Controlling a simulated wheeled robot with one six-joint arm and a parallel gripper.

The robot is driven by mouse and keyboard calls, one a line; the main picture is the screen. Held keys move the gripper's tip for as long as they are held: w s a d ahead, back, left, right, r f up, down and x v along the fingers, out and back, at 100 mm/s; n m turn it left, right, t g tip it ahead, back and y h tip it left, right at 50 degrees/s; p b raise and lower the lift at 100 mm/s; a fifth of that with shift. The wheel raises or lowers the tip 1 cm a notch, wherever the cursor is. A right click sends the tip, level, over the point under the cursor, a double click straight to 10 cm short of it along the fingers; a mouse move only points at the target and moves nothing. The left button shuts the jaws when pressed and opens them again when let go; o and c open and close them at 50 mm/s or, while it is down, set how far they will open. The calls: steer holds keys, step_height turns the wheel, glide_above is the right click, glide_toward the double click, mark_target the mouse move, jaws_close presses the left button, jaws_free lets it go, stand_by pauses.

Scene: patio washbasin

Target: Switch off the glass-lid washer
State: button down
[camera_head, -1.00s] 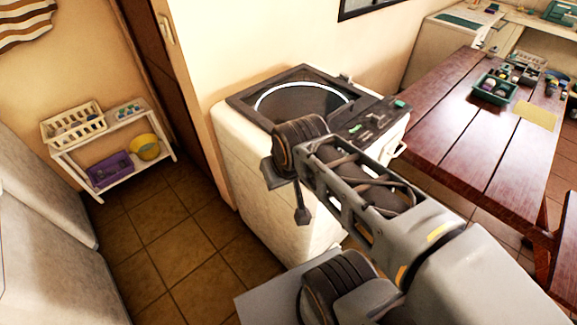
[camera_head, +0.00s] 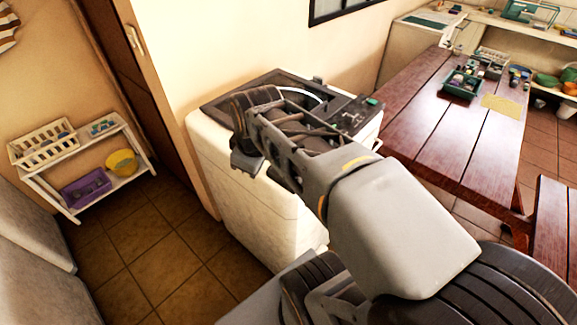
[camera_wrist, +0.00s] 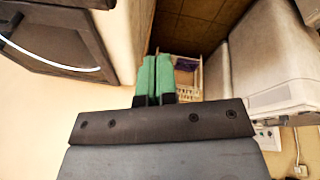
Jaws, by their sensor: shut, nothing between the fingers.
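The glass-lid washer (camera_head: 255,190) is a white top-loader against the wall, with a dark lid frame around a round glass window. My arm crosses in front of it and hides part of the lid. Its dark control panel (camera_head: 349,115) lies on the right of the top, with a green button (camera_head: 373,101) near the back corner. In the wrist view, part of the lid (camera_wrist: 55,35) shows at the upper left. My gripper (camera_wrist: 154,62) has green fingertips, which are together and empty, apart from the panel. The fingertips are not clearly visible in the head view.
A wooden table (camera_head: 440,130) stands right of the washer, with a green tray (camera_head: 462,84) on it. A white shelf (camera_head: 128,128) with baskets stands at the left. Tiled floor (camera_head: 150,240) is clear between. Another white cabinet-like unit (camera_head: 408,50) stands at the back.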

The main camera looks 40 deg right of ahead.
steer(key=w+d+r+n+g+b, duration=0.1)
steer(key=w+d+n+g+b, duration=0.1)
steer(key=d+n, duration=1.2)
steer(key=shift+w+r+y+b, duration=0.25)
steer(key=shift+w+y+b, duration=0.05)
steer(key=shift+b, duration=0.2)
steer(key=shift+a, duration=0.1)
steer(key=f, duration=0.4)
steer(key=w+f, duration=0.1)
steer(key=f, duration=0.4)
steer(key=f+p, duration=0.1)
steer(key=f, duration=0.4)
steer(key=shift+w+a, duration=0.15)
steer(key=shift+w, duration=0.25)
